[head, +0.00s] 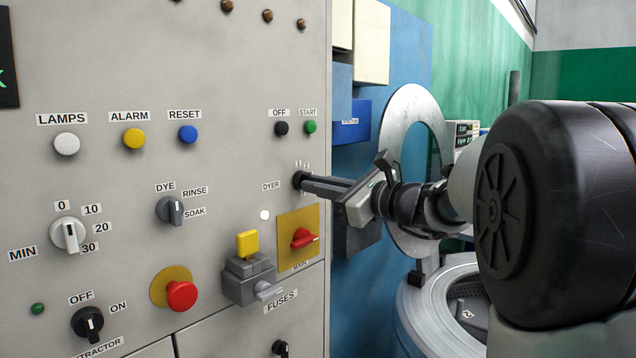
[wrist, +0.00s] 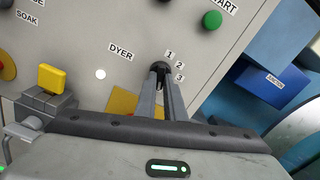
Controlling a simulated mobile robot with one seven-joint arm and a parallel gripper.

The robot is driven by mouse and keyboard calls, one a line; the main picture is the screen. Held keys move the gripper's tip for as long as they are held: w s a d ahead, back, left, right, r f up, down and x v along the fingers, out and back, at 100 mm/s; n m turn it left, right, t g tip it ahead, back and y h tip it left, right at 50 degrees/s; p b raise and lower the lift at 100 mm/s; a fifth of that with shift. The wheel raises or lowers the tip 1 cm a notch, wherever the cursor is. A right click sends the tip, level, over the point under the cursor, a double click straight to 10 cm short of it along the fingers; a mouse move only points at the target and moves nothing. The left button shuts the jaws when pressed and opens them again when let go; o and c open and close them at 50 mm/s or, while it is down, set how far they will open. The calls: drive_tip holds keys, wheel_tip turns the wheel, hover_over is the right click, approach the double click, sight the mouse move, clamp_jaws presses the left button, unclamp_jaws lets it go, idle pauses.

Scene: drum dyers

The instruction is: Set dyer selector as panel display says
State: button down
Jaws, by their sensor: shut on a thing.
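The dyer selector is a small black knob on the grey panel, right of the DYER label (head: 271,185), with numbers 1, 2 and 3 beside it. The knob (wrist: 160,67) shows in the wrist view between the fingertips. My gripper (head: 303,182) reaches in from the right and is shut on this knob. The fingers hide most of the knob, so I cannot tell which number it points to. The panel display (head: 8,60) is cut off at the left edge of the head view; only part of a green character shows.
Above the selector are a black OFF button (head: 281,128) and a green START button (head: 310,126). Below are a red main switch (head: 304,238) on a yellow plate and a yellow block (head: 247,243) on the fuse box. Right of the panel stands a round drum door (head: 402,115).

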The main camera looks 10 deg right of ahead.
idle(0.3)
drive_tip(key=c, duration=1.8)
unclamp_jaws()
drive_tip(key=shift+c, duration=0.2)
drive_tip(key=v, duration=1.7)
drive_tip(key=shift+s, duration=0.15)
